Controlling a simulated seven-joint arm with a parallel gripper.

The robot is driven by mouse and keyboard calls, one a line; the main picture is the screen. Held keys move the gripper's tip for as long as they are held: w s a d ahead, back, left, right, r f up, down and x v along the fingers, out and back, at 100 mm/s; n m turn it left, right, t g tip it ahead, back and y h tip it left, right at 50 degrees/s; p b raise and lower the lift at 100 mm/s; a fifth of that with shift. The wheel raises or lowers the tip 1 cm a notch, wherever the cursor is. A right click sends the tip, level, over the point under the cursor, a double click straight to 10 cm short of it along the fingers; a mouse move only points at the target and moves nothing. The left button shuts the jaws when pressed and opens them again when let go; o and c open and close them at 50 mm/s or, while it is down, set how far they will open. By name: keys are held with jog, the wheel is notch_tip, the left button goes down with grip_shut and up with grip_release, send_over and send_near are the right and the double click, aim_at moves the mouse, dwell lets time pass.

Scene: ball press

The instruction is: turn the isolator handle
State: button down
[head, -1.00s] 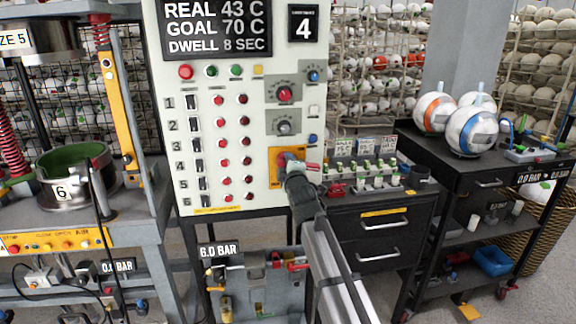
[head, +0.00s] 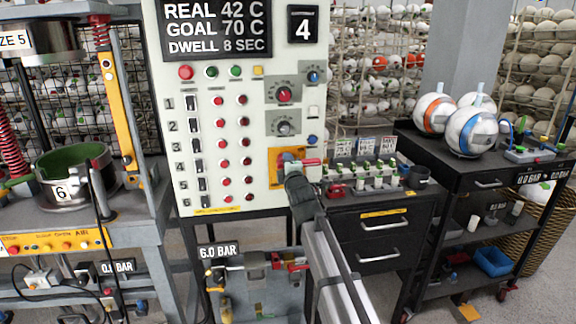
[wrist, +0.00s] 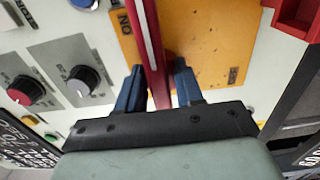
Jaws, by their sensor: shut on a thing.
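The isolator handle is a red bar on a yellow-orange plate (head: 275,167) at the lower right of the control panel. In the head view the handle (head: 311,161) points out to the right, about level. My gripper (head: 292,168) is in front of the plate and hides part of the handle and its pivot. In the wrist view the handle (wrist: 147,40) runs down between the blue fingers of my gripper (wrist: 158,78). The gripper is shut on the handle. The plate (wrist: 205,45) fills the middle behind it.
Knobs (head: 283,128) and several buttons sit on the panel close above and left of the plate. A black cabinet (head: 345,225) with a bank of green and red valves (head: 365,180) stands right of my gripper. A press (head: 75,170) stands at the left.

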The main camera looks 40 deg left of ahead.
jog(key=c, duration=1)
grip_release()
jog(key=shift+c, duration=0.2)
jog(key=v, duration=1.4)
